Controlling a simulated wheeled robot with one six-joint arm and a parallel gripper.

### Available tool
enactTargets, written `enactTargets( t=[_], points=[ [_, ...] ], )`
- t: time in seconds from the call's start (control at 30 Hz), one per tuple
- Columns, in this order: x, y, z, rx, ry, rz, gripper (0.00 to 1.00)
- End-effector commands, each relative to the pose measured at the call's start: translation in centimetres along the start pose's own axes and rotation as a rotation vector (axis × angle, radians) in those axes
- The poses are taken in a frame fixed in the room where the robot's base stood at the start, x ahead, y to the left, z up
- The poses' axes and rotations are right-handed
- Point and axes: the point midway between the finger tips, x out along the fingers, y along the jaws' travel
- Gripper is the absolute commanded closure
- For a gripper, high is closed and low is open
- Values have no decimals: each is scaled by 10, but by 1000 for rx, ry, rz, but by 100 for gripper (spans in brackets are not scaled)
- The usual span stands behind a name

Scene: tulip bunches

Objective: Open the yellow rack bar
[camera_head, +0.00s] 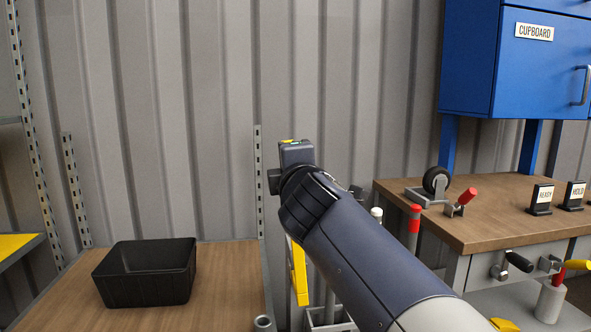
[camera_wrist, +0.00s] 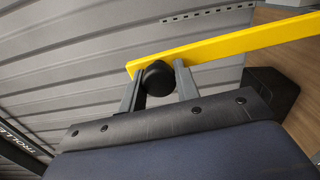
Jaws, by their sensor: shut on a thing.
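The yellow rack bar (camera_wrist: 235,45) runs across the upper part of the wrist view, from near the middle to the right edge. A round black knob (camera_wrist: 157,79) sits near its left end. My gripper (camera_wrist: 158,84) has one finger on each side of the knob and is shut on it. In the head view a yellow bar (camera_head: 299,272) stands upright just left of my arm, partly hidden. My arm hides the knob and the fingers there.
A black bin (camera_head: 146,272) stands on a wooden table (camera_head: 225,285) at left. A wooden workbench (camera_head: 480,230) with a caster, red-handled clamp and small signs is at right, below a blue cupboard (camera_head: 470,60). A corrugated wall is behind.

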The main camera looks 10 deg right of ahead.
Motion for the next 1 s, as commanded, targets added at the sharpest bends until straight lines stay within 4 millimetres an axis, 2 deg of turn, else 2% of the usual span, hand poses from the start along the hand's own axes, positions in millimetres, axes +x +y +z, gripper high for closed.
enactTargets(
  t=[0.33,0.37,0.6,1.0],
  points=[
    [0,-1,0,-2,-1,-3,100],
    [0,-1,0,-2,-1,-3,67],
    [0,-1,0,-1,-1,-1,49],
    [0,0,0,-1,-1,0,49]
  ],
)
